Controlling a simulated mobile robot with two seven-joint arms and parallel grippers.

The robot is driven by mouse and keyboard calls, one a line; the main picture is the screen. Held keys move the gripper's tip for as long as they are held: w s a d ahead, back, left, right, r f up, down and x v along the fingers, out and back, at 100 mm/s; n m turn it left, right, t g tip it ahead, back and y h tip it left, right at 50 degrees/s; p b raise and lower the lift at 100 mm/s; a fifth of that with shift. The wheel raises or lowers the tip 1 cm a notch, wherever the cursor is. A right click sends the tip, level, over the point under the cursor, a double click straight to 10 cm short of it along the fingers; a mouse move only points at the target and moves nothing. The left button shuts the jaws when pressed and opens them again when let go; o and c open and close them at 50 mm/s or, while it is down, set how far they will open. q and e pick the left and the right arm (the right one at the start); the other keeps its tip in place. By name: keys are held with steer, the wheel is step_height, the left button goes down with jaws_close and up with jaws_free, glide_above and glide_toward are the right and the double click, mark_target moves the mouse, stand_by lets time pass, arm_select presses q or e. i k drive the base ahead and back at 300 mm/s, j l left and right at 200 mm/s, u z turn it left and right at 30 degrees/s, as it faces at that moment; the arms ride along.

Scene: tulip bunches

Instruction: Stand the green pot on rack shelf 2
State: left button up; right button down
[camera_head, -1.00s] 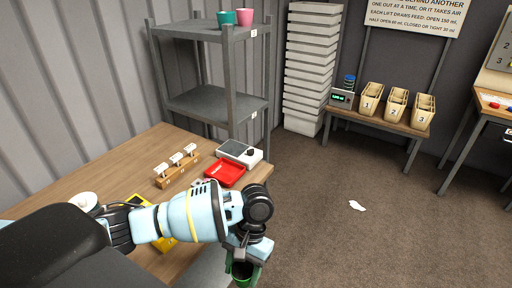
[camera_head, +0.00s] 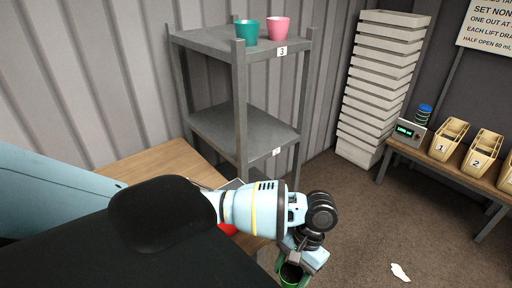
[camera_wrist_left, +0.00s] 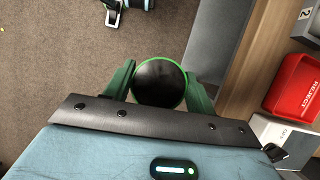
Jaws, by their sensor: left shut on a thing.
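The green pot (camera_head: 291,274) is held in my left gripper (camera_head: 301,262), low at the bottom of the head view. In the left wrist view the pot (camera_wrist_left: 160,84) shows its green rim and dark inside, between the two green fingers. The grey rack (camera_head: 240,110) stands ahead, beyond the table. Its shelf labelled 2 (camera_head: 240,137) is bare where I see it. The top shelf, labelled 3 (camera_head: 225,42), carries a teal pot (camera_head: 247,32) and a pink pot (camera_head: 278,28). The pot is apart from the rack. My right gripper is not in view.
A wooden table (camera_head: 160,160) stands before the rack, largely hidden by my arm. A red tray marked REJECT (camera_wrist_left: 294,84) lies on it. Stacked white trays (camera_head: 375,90) and a bench with numbered bins (camera_head: 449,140) are at right. A white scrap (camera_head: 400,272) lies on open floor.

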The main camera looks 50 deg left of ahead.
mark_target(258, 137)
steer(key=i+u, duration=0.1)
steer(key=i, duration=0.45)
steer(key=i+l+u, duration=0.15)
steer(key=i, duration=0.45)
steer(key=i+l+u, duration=0.15)
steer(key=i+u, duration=0.2)
steer(key=i+l+u, duration=0.25)
steer(key=i+u, duration=0.15)
steer(key=i+l+u, duration=0.3)
steer(key=u, duration=0.15)
steer(key=i+l+u, duration=0.25)
steer(key=l+u, duration=0.25)
steer(key=i+l+u, duration=0.15)
steer(key=l+u, duration=0.3)
steer(key=i+l+u, duration=0.1)
steer(key=l+u, duration=0.2)
steer(key=l, duration=0.2)
steer(key=l+u, duration=0.25)
steer(key=l, duration=0.25)
